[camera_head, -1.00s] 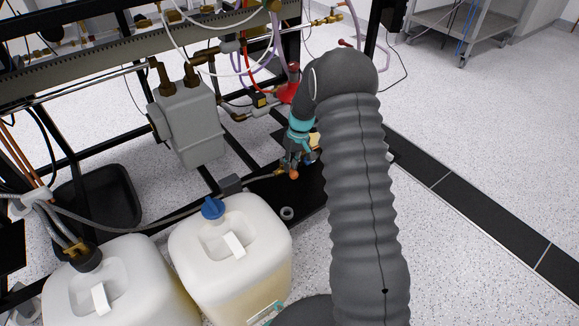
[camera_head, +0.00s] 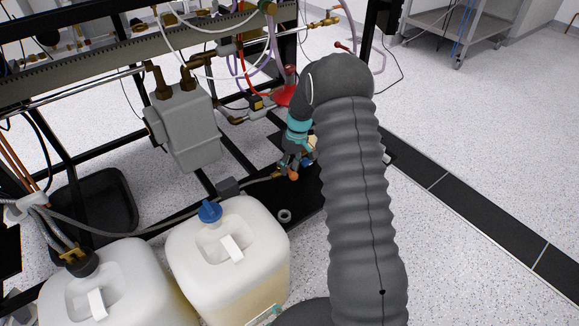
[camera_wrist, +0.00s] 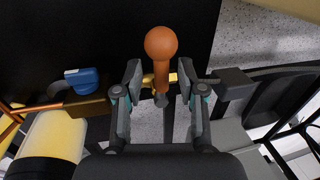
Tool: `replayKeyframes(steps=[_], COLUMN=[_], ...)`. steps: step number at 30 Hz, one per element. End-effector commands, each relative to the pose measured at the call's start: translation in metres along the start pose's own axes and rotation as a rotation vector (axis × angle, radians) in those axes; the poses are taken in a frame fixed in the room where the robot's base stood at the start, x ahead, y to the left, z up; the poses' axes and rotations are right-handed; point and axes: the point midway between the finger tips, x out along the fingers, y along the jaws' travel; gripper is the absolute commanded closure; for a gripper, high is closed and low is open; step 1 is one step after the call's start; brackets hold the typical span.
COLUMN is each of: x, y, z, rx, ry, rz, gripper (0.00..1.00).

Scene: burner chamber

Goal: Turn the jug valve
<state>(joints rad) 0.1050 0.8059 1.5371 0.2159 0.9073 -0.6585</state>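The jug valve has an orange handle with a round knob (camera_wrist: 160,43) and a brass body (camera_wrist: 151,79) on a pipe in the wrist view. In the head view, the orange knob (camera_head: 293,176) shows just below my gripper (camera_head: 291,160), and my arm hides part of that area. In the wrist view, my gripper (camera_wrist: 163,95) is open, with one finger on each side of the orange handle. Gaps show between the handle and both fingers. The handle's lower end lies between the fingers.
A grey box-shaped unit (camera_head: 187,130) hangs from the black frame. A small ring (camera_head: 285,215) lies on the black base. Floor on the right is open.

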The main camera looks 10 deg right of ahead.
Motion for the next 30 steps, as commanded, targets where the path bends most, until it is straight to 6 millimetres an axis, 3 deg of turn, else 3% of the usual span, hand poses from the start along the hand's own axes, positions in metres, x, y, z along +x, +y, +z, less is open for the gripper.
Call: replayKeyframes(steps=[11, 14, 24, 30], x=[-0.006, -0.018, -0.084, -0.110], y=[-0.001, -0.001, 0.000, 0.000], z=[-0.001, -0.001, 0.000, 0.000], rx=[0.001, 0.001, 0.001, 0.001], ry=[0.001, 0.003, 0.004, 0.001], rz=[0.000, 0.000, 0.002, 0.001], gripper=[0.58, 0.58, 0.58, 0.58])
